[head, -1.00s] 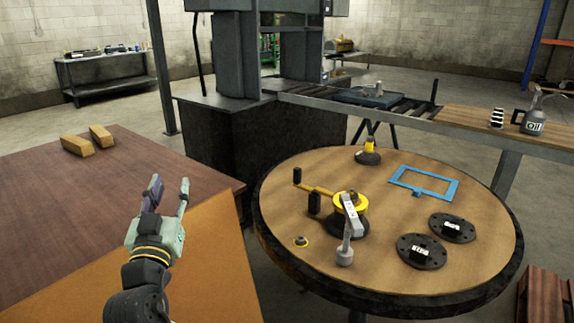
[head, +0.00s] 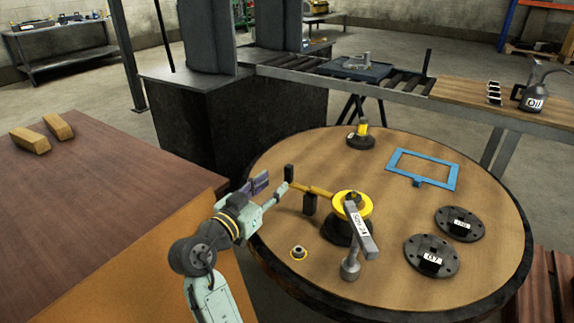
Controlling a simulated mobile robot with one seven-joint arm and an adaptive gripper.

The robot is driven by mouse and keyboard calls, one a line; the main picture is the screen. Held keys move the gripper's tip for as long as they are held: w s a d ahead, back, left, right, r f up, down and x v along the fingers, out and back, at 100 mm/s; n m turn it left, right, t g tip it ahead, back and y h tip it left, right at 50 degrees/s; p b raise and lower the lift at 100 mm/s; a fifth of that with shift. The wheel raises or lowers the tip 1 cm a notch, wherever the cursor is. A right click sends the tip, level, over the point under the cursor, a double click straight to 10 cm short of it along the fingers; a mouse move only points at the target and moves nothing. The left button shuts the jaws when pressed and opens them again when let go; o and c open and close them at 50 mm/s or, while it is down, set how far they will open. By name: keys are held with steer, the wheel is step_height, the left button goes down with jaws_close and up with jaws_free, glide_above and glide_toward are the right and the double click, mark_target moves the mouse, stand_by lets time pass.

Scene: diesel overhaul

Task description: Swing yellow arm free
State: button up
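The yellow arm (head: 316,190) reaches left from a yellow ring (head: 351,204) on a dark round base on the round table. A black upright handle (head: 289,173) stands at its left end, and a black block (head: 309,204) sits beside the arm. A grey labelled lever (head: 359,231) extends toward the front from the same hub. My gripper (head: 277,181) is open and empty at the table's left edge, its fingertips just left of the black handle. I cannot tell whether a fingertip touches it.
A brown table (head: 90,210) with two wooden blocks (head: 30,140) lies left.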

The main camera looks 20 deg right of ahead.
mark_target(287, 172)
steer(key=p+x, duration=0.1)
steer(key=x, duration=0.7)
steer(key=shift+w+d+p, duration=0.1)
steer(key=shift+d+p, duration=0.05)
steer(key=shift+p, duration=0.2)
steer(key=shift+c, duration=0.6)
jaws_close()
